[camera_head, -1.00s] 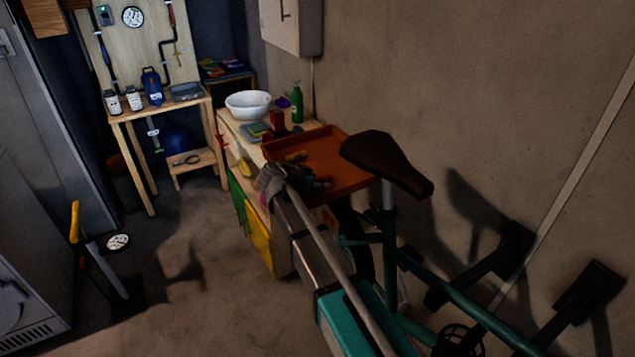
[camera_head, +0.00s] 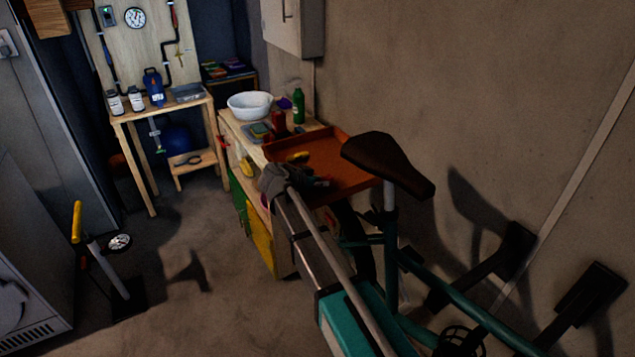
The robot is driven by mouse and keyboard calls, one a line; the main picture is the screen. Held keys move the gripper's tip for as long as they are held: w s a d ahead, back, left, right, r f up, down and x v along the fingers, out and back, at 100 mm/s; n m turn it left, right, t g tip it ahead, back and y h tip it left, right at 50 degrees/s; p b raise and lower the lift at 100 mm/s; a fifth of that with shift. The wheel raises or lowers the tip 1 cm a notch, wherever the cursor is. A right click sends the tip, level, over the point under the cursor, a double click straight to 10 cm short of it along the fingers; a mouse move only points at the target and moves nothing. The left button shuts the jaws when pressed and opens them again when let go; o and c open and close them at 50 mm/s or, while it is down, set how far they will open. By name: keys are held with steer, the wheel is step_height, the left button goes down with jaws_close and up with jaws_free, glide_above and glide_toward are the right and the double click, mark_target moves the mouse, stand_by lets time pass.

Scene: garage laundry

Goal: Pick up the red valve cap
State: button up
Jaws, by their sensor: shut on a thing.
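My gripper (camera_head: 314,181) reaches over the near left part of the orange tray (camera_head: 352,178) on the workbench. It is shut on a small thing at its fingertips. A small reddish spot shows there, which fits the red valve cap, but it is too dark and small for its outline to be clear. My wrist and arm hide the tray's near left corner. I cannot tell how far the gripper is above the tray floor.
A yellow item (camera_head: 297,157) lies in the tray. A white bowl (camera_head: 250,106), a red container (camera_head: 279,122) and a green bottle (camera_head: 298,106) stand behind it. A bicycle saddle (camera_head: 388,162) rises close at the right.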

mark_target(320, 180)
steer(key=shift+r, duration=0.2)
step_height(320, 180, up, 3)
steer(key=p, duration=0.3)
steer(key=r+p+v, duration=0.1)
steer(key=p+v, duration=0.9)
steer(key=v, duration=0.7)
steer(key=shift+w+d+r, duration=0.15)
steer(key=shift+w+d, duration=0.05)
steer(key=shift+d, duration=0.2)
steer(key=shift+a, duration=0.1)
